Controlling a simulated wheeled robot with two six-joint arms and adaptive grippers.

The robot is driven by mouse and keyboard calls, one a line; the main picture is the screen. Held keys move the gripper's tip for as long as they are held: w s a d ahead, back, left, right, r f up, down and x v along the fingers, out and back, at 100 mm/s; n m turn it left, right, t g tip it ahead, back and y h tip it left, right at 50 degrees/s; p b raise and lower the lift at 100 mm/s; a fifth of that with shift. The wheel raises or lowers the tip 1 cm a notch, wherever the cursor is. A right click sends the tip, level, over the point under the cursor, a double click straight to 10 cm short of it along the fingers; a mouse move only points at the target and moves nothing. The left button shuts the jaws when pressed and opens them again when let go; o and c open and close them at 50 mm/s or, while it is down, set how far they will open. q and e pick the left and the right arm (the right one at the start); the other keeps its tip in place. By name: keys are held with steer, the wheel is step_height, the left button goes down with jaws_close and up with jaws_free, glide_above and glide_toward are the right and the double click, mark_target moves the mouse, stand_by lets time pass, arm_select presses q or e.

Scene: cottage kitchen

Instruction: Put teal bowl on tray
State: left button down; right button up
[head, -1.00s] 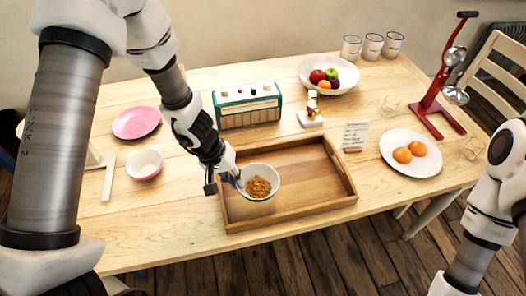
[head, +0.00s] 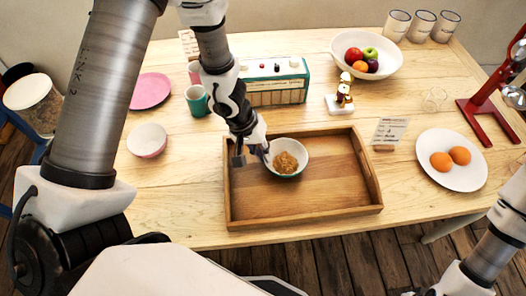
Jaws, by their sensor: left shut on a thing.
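The teal bowl (head: 288,171) has a white inside, a teal outer side and brown food in it. It is upright over the back left part of the brown wooden tray (head: 303,217). My left gripper (head: 255,154) is at the bowl's left side, shut on its rim. I cannot tell whether the bowl's base touches the tray floor or hangs just above it. The tray lies on the table and holds nothing else. My right arm shows at the lower right, but its gripper is out of view.
A teal radio (head: 277,92), a teal mug (head: 197,101) and a figurine (head: 343,92) stand behind the tray. A pink-and-white bowl (head: 147,141) and pink plate (head: 150,91) lie left. A card (head: 389,131) and a plate of oranges (head: 452,180) are right.

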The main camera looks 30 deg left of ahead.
arm_select(q)
steer(key=c, duration=1.2)
jaws_free()
steer(key=shift+w+f, duration=0.2)
steer(key=shift+s, duration=0.1)
steer(key=shift+r+p, duration=0.25)
steer(key=shift+p, duration=0.05)
steer(key=shift+a+r, duration=0.15)
steer(key=shift+r, duration=0.25)
steer(key=p+v, duration=0.7)
steer(key=v, duration=0.4)
steer(key=shift+p, duration=0.4)
